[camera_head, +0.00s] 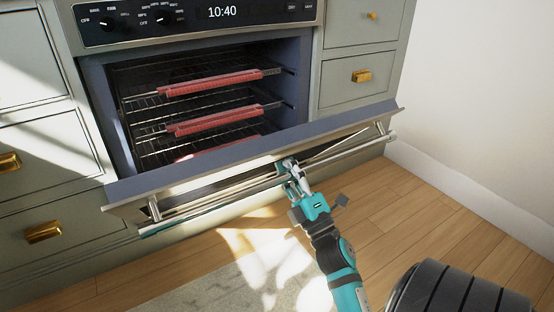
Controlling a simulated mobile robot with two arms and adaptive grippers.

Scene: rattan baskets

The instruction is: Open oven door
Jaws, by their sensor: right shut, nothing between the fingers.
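The oven (200,95) is built into the cabinets, with its cavity in plain view. Its door (250,151) is tilted down and outward, partly open, with the top edge toward me. A long metal handle bar (215,192) runs along the outer face of the door. My right gripper (287,166) is at the middle of the door, at its upper edge and the handle. It is shut with nothing in it; whether it touches the door or handle I cannot tell. My left gripper is not in view.
Racks with red guards (222,120) sit inside the oven. Drawers with brass pulls (361,76) flank it. A white wall (470,100) stands at the right. Wooden floor (410,225) and a pale rug (215,287) lie in front.

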